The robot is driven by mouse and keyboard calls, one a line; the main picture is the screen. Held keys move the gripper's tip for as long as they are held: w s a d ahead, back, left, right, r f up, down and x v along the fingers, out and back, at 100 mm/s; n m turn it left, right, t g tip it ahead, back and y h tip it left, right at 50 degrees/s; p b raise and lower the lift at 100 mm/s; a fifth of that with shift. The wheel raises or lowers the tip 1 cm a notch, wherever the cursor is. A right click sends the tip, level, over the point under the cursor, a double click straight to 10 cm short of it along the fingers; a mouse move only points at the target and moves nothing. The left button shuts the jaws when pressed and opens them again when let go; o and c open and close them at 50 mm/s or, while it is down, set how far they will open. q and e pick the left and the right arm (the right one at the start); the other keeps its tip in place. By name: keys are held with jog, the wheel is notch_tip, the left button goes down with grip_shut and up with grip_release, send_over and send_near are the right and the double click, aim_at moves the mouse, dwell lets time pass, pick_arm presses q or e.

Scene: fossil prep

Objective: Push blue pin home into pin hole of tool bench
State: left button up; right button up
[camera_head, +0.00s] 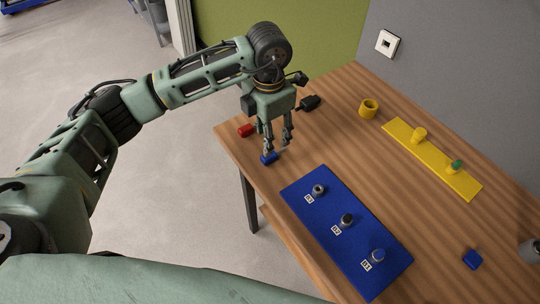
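A small blue piece (268,158), which looks like the blue pin, lies near the left edge of the wooden tool bench (330,140). A pale bit shows beside it, too small to make out. My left gripper (277,149) points down right over this piece, its two fingers apart. The fingertips partly cover the piece, and I cannot tell whether they touch it. A blue plate (321,222) on the bench bears three labelled grey round fittings. The nearest fitting (378,256) has a blue top; the middle one (347,220) looks dark on top, the far one (319,189) hollow. My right gripper is not in view.
A red piece (246,131) and a black piece (309,103) lie near the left gripper. A yellow ring (369,108) and yellow strip (400,138) with upright pegs stand towards the wall. A blue block (473,259) lies at the right. Bench between strip and plate is clear.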

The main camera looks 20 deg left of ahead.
aim_at(274, 155)
pick_arm(q)
jog(key=f+p, duration=0.3)
jog(key=f, duration=0.4)
jog(key=shift+s, duration=0.2)
jog(key=shift+f, duration=0.25)
jog(key=shift+c, duration=0.6)
grip_shut()
